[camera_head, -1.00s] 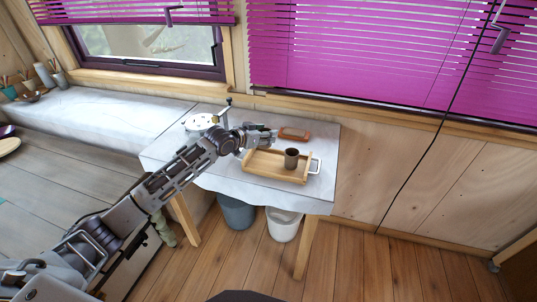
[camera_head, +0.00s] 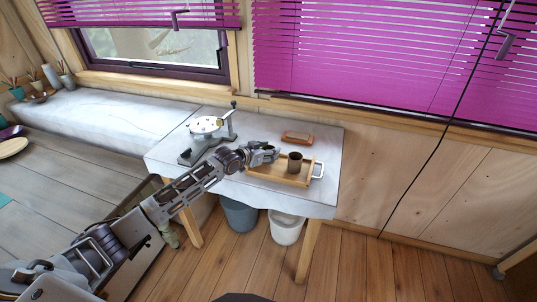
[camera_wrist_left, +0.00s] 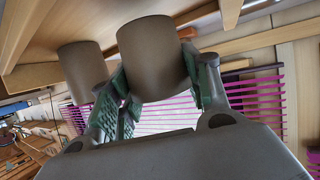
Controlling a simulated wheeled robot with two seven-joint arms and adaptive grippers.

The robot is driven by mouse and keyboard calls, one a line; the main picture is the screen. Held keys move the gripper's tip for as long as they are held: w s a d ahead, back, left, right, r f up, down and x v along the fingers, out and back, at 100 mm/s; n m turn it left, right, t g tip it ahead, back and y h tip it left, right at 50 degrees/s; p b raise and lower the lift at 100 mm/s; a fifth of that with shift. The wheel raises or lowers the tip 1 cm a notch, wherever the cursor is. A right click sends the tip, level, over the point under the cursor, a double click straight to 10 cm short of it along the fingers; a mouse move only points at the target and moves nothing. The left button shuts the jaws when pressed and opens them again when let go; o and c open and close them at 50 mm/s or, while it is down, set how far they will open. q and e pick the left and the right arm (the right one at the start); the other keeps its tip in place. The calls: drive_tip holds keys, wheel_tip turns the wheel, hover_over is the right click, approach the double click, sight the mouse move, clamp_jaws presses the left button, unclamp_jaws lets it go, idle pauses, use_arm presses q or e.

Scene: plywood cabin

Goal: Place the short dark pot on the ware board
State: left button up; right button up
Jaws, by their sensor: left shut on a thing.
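The ware board appears as a pale wooden tray (camera_head: 265,173) with a white handle, on the cloth-covered table. A dark brown pot (camera_head: 295,162) stands on it, right of my left gripper (camera_head: 272,152). In the left wrist view, my left gripper (camera_wrist_left: 158,85) is shut on a plain brown pot (camera_wrist_left: 152,50), held between its green-padded fingers. The other pot (camera_wrist_left: 82,65) stands beside it, to the left. The gripper hides the held pot in the head view. I cannot tell whether the held pot touches the board. My right gripper is not in view.
A reddish-brown block (camera_head: 297,137) lies behind the tray. A device with a round white top (camera_head: 206,125) stands at the table's left. Grey (camera_head: 240,214) and white (camera_head: 287,227) buckets stand below the table. The table's right end is clear.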

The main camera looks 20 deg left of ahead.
use_arm(q)
drive_tip(key=shift+f, duration=0.8)
drive_tip(key=shift+f, duration=0.1)
drive_tip(key=o, duration=1.2)
drive_tip(key=shift+s, duration=0.1)
drive_tip(key=shift+b+v, duration=0.35)
drive_tip(key=shift+v, duration=5.6)
drive_tip(key=shift+a, duration=0.1)
